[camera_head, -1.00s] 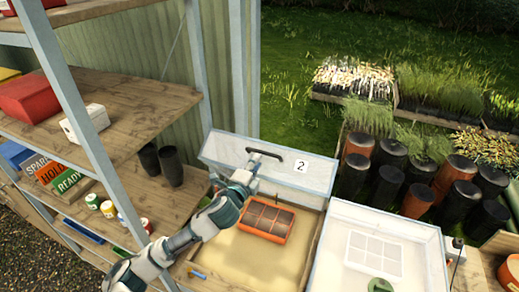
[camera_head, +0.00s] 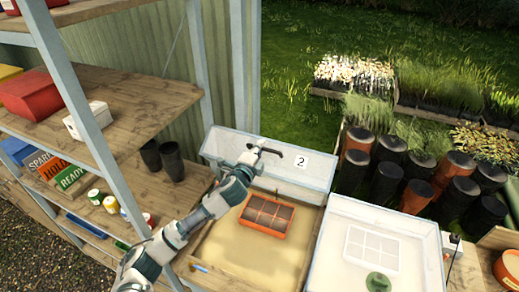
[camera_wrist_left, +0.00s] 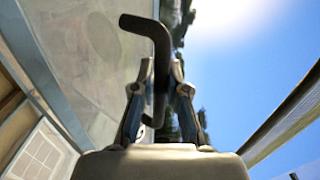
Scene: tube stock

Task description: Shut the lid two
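Lid two (camera_head: 235,160), a pale clear panel with a "2" label (camera_head: 301,161), stands raised at the back of its wooden bed (camera_head: 230,250). Its dark bent handle (camera_head: 285,149) is near the top edge. My left gripper (camera_head: 257,150) is at the left end of this handle. In the left wrist view the handle (camera_wrist_left: 161,50) passes between the fingers of my left gripper (camera_wrist_left: 162,72), which close in on it from both sides. The lid panel (camera_wrist_left: 95,45) fills the left of that view. My right gripper is out of view.
An orange cell tray (camera_head: 267,216) lies in the open bed. A neighbouring pale lid (camera_head: 335,265) lies flat to the right, with a green round thing (camera_head: 378,282) on it. Wooden shelves (camera_head: 130,110) stand to the left of my arm. Several black and orange pots stand behind on the right.

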